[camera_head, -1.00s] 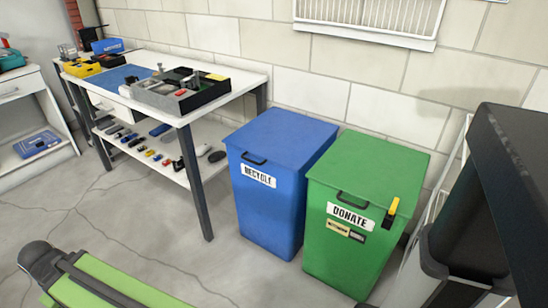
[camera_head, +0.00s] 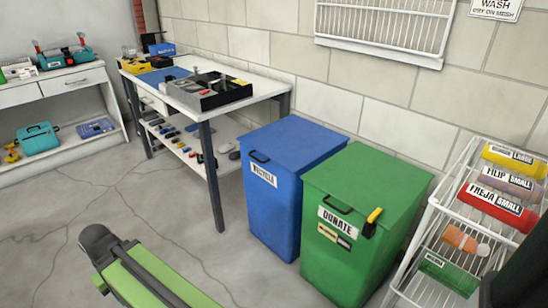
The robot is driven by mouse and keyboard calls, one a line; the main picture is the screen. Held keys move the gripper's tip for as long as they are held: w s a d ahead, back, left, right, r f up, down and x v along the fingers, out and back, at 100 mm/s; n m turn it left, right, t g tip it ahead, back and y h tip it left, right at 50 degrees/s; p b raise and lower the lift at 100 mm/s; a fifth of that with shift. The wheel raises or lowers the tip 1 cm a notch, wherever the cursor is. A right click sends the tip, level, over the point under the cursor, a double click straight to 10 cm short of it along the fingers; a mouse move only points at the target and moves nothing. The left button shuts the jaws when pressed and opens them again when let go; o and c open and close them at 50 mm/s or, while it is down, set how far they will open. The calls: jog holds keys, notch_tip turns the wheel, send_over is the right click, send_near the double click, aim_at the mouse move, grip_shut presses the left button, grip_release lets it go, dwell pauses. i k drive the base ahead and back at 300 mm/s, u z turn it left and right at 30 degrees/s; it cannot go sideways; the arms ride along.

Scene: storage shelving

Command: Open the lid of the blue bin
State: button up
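The blue bin (camera_head: 273,208) stands on the floor near the wall, with a white label reading RECYCLE on its front. Its blue lid (camera_head: 295,143) is closed flat on top, with a dark handle (camera_head: 259,157) at the front edge. A green and dark arm part of mine shows at the bottom left, in front of the bin and apart from it. My gripper's fingers cannot be made out in this view.
A green bin (camera_head: 345,262) labelled DONATE stands close against the blue bin's right side. A workbench (camera_head: 221,104) with trays and tools stands to the left. A white wire rack (camera_head: 427,222) with labelled rolls is at the right. Open floor (camera_head: 60,225) lies at the front left.

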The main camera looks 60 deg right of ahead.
aim_at(293, 142)
jog(key=z, duration=5.7)
jog(key=k, duration=0.95)
jog(key=u, duration=5.75)
